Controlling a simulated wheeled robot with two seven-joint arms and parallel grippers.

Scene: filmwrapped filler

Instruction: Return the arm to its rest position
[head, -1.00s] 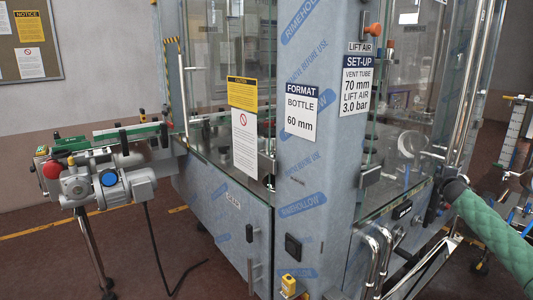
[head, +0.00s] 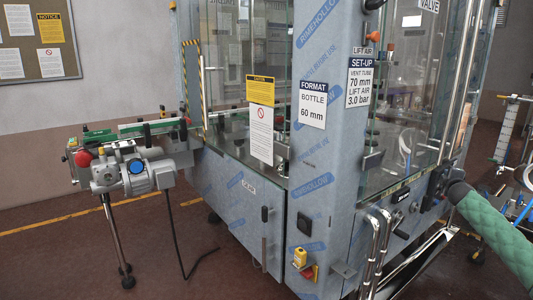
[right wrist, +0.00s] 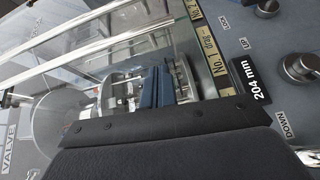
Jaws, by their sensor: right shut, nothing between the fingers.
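My right arm comes in from the lower right in the head view, in a green quilted sleeve. Its dark right gripper (head: 440,185) is at the near right side of the glass-walled machine (head: 310,180), beside the control panel. The gripper is small and dark there; it is shut and empty. In the right wrist view the dark gripper body (right wrist: 180,132) fills the bottom. Beyond it are a "204 mm" plate (right wrist: 250,78), a gold "No. 1" strip (right wrist: 208,60) and a round knob (right wrist: 302,68). I cannot tell whether the gripper touches the machine. My left gripper is not in view.
Bent chrome handles (head: 376,245) and a shiny metal chute (head: 425,262) stand below the panel. A motor-driven conveyor (head: 130,165) juts out on the left. A metal frame with blue tubing (head: 515,190) stands at far right. Red-brown floor lies open at lower left.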

